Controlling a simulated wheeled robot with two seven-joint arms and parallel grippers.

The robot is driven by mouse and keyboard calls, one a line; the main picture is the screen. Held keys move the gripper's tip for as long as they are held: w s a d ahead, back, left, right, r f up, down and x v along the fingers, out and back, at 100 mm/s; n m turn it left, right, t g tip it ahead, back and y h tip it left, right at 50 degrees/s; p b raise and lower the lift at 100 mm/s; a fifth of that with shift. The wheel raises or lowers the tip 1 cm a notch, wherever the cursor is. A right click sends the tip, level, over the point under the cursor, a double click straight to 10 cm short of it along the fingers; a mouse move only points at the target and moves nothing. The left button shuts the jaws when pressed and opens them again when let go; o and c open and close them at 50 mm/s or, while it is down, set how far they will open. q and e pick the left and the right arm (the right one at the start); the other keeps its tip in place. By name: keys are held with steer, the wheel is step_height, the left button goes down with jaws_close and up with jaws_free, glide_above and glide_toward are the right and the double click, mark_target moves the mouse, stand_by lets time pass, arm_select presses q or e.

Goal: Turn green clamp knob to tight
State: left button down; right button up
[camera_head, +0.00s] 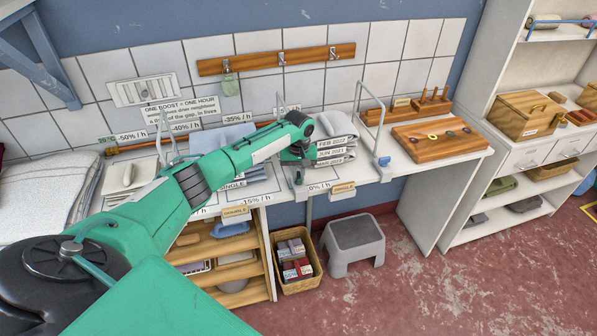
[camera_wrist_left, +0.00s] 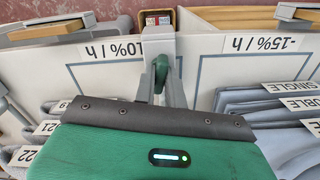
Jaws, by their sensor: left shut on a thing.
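My left gripper (camera_head: 298,176) reaches over the front edge of the white worktop (camera_head: 285,196), pointing down. In the left wrist view its two grey fingers (camera_wrist_left: 161,84) are shut on the green clamp knob (camera_wrist_left: 161,71), which shows as a small dark green piece between them. The gripper body hides part of the clamp, and no mark of how tight it is can be read. In the head view the knob is hidden by the gripper. My right gripper is in neither view.
Stacks of dated grey cloths (camera_head: 334,150) lie just right of the gripper. A basket of boxes (camera_head: 298,278) and a grey step stool (camera_head: 352,243) stand below on the floor.

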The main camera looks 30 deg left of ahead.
arm_select(q)
steer(key=m+p, duration=0.1)
steer(key=m, duration=0.2)
steer(key=shift+r+m, duration=0.1)
steer(key=shift+m, duration=0.3)
steer(key=m+p, duration=0.1)
steer(key=m, duration=0.2)
steer(key=shift+m, duration=0.3)
steer(key=m, duration=0.4)
steer(key=shift+m, duration=1.9)
steer(key=c, duration=1.5)
jaws_free()
steer(key=shift+o, duration=0.2)
